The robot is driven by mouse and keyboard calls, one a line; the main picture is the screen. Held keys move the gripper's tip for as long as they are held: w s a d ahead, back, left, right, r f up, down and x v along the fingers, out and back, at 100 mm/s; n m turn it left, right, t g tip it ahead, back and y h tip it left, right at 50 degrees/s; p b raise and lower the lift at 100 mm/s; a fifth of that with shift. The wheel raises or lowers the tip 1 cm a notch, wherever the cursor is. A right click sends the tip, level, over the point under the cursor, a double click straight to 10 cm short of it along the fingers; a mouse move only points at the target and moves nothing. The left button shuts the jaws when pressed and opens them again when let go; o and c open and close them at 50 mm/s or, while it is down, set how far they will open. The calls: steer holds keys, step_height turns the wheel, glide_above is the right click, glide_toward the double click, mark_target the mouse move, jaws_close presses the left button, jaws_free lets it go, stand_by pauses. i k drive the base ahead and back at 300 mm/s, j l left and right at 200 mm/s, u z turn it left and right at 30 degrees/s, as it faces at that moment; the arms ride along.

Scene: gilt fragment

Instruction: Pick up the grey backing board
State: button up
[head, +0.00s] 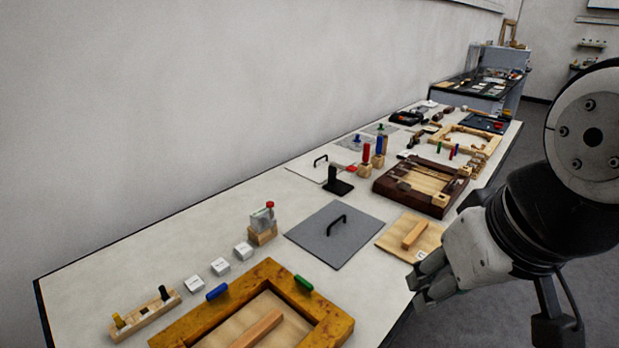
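The grey backing board (312,234) lies flat on the long bench, near the middle of the head view. A paler board (306,169) with a similar black handle lies farther back.
A yellow-brown frame (180,331) lies in front of the board. A tan panel with a wooden bar (398,236) lies close on its right, with a dark frame (391,188) behind. A block stack (262,230) and white blocks (221,266) stand left. A black stand (338,184) is behind.

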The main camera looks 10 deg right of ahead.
mark_target(335, 233)
steer(key=i+l, duration=0.2)
steer(key=l, duration=0.15)
steer(key=i+l+u, duration=0.1)
steer(key=i+l, duration=0.3)
steer(key=l, duration=0.3)
steer(key=i+l+u, duration=0.1)
steer(key=i+l, duration=0.1)
steer(key=l, duration=0.1)
